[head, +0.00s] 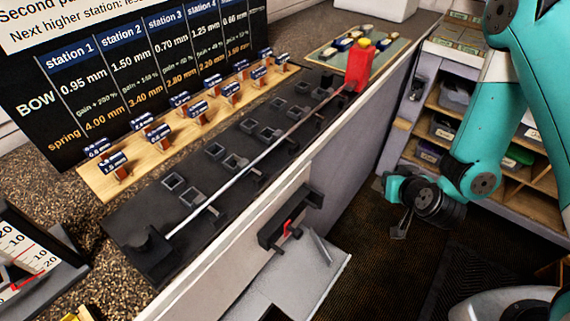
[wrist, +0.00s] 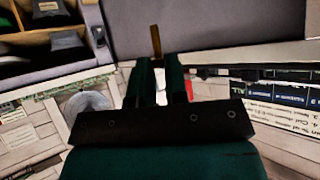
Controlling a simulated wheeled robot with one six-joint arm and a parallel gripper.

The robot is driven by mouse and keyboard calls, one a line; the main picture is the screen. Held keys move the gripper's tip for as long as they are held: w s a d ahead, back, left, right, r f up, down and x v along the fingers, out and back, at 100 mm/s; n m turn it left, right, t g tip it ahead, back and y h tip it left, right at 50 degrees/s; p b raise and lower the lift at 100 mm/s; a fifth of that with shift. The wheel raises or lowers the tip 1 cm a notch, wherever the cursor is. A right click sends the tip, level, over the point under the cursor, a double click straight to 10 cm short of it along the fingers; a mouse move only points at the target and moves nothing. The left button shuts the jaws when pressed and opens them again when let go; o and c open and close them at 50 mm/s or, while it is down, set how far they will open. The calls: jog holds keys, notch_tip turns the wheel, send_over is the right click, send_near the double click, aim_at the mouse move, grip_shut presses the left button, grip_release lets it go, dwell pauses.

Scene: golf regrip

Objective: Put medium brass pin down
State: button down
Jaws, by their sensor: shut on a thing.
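The brass pin (wrist: 155,42) shows in the wrist view as a thin brown-gold upright rod standing out beyond my fingertips. My gripper (wrist: 158,66) is shut on it, with a dark finger on each side. The pin's lower part is hidden between the fingers. In the head view my gripper (head: 400,222) hangs at the right, over the floor and away from the counter. The pin is too small to make out there.
A black fixture (head: 130,222) with several square sockets holds a long shaft (head: 255,150) and a red block (head: 359,66). Behind it lies a wooden strip (head: 97,183) with several labelled blocks. A green mat (head: 322,55) lies at the back. Shelves with bins (head: 455,95) stand right.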

jog(key=w+a+r+n+g+y+p, duration=0.1)
jog(key=w+a+r+n+y+p, duration=0.15)
jog(key=a+r, duration=0.5)
jog(key=w+a+r+n+y+p, duration=0.2)
jog(key=a+r+n, duration=0.1)
jog(key=a+r, duration=0.5)
jog(key=s+a+r+n+g+y+p, duration=0.1)
jog(key=s+a+r+n+g+y, duration=0.1)
jog(key=a+r, duration=0.4)
jog(key=s+a+r+n+g+y+p, duration=0.1)
jog(key=s+a+r+n, duration=0.15)
jog(key=r, duration=0.45)
jog(key=f+p, duration=0.1)
jog(key=f, duration=0.5)
jog(key=f+p, duration=0.1)
jog(key=f, duration=1.2)
jog(key=shift+w+a+f+p, duration=0.15)
jog(key=shift+w+a+p, duration=0.15)
jog(key=shift+p, duration=0.1)
jog(key=c, duration=1.1)
grip_release()
jog(key=shift+c, duration=0.2)
